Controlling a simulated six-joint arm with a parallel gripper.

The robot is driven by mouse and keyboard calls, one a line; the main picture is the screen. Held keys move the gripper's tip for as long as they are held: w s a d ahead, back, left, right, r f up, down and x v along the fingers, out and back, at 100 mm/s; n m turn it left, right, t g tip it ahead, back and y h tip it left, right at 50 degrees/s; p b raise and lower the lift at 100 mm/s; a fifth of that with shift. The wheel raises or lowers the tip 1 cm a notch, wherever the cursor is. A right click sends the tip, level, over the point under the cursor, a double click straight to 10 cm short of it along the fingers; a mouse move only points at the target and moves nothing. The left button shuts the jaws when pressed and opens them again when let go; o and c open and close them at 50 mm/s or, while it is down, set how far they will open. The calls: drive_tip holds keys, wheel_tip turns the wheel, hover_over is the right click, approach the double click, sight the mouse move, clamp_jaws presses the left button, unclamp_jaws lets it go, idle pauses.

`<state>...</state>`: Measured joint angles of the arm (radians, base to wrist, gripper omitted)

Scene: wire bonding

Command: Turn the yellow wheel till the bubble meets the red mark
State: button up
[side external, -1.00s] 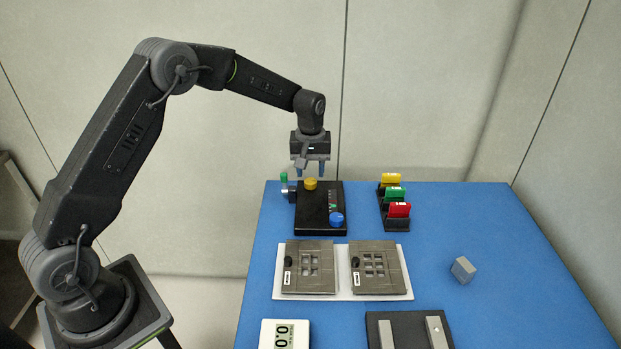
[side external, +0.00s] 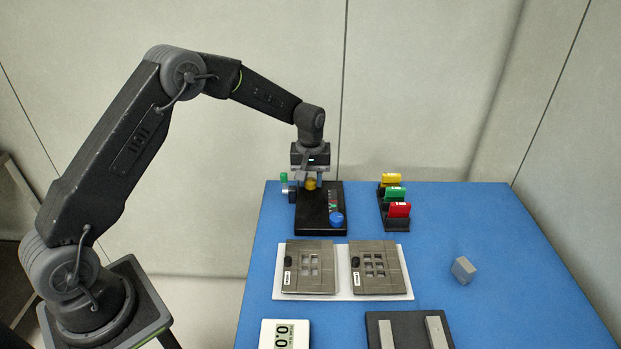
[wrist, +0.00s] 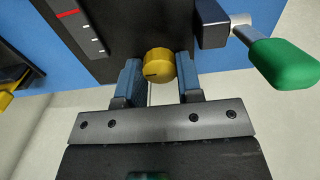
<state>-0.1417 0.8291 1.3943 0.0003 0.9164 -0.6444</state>
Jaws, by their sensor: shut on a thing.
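The yellow wheel (side external: 310,184) sits at the back of the black device (side external: 312,222). In the wrist view, the yellow wheel (wrist: 159,62) has a dark line on its face. My gripper (side external: 308,182) is lowered over it, pointing down. In the wrist view my gripper (wrist: 158,74) has one blue finger on each side of the wheel and is shut on it. The red mark (wrist: 68,12) lies beside a row of white ticks at the upper left of the wrist view. I cannot make out the bubble.
A green-handled lever (wrist: 285,64) stands close beside the wheel. A blue knob (side external: 336,219) is on the device's front. A rack (side external: 395,222) with yellow, green and red pieces stands to the right. Two grey plates on a white tray (side external: 342,297) lie in front. A grey block (side external: 463,270) sits right.

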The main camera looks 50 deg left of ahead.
drive_tip(key=shift+m, duration=0.4)
drive_tip(key=m, duration=0.6)
drive_tip(key=shift+m, duration=0.3)
drive_tip(key=m, duration=0.3)
drive_tip(key=shift+m, duration=2.1)
drive_tip(key=o, duration=0.7)
drive_tip(key=shift+c, duration=0.2)
